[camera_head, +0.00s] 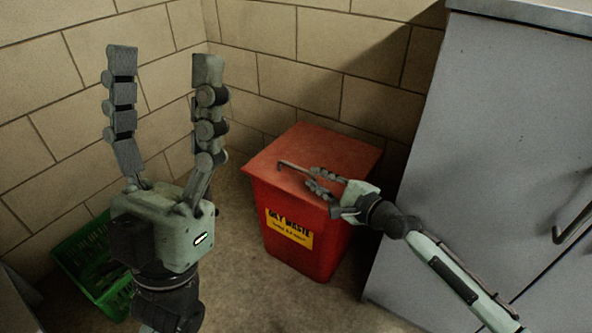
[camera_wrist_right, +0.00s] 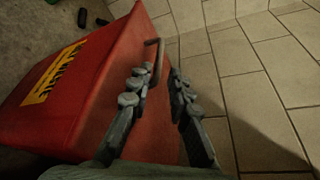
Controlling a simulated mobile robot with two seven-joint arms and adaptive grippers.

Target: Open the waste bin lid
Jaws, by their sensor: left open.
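The red waste bin (camera_head: 295,235) stands on the floor in front of the wall, with a yellow "OILY WASTE" label on its front. Its red lid (camera_head: 345,150) lies shut on top. A thin dark handle (camera_head: 290,166) sticks up from the lid; it also shows in the right wrist view (camera_wrist_right: 159,48). My right gripper (camera_head: 313,178) is over the lid with its fingers apart, its tips close to the handle. Whether they touch it I cannot tell. My left gripper (camera_head: 165,55) is raised at the left, wide open and empty, away from the bin.
A green crate (camera_head: 92,265) sits on the floor at the lower left, partly behind my left gripper. A grey cabinet (camera_head: 500,130) with a dark handle stands close on the right of the bin. Block walls (camera_head: 290,70) close off the back and left.

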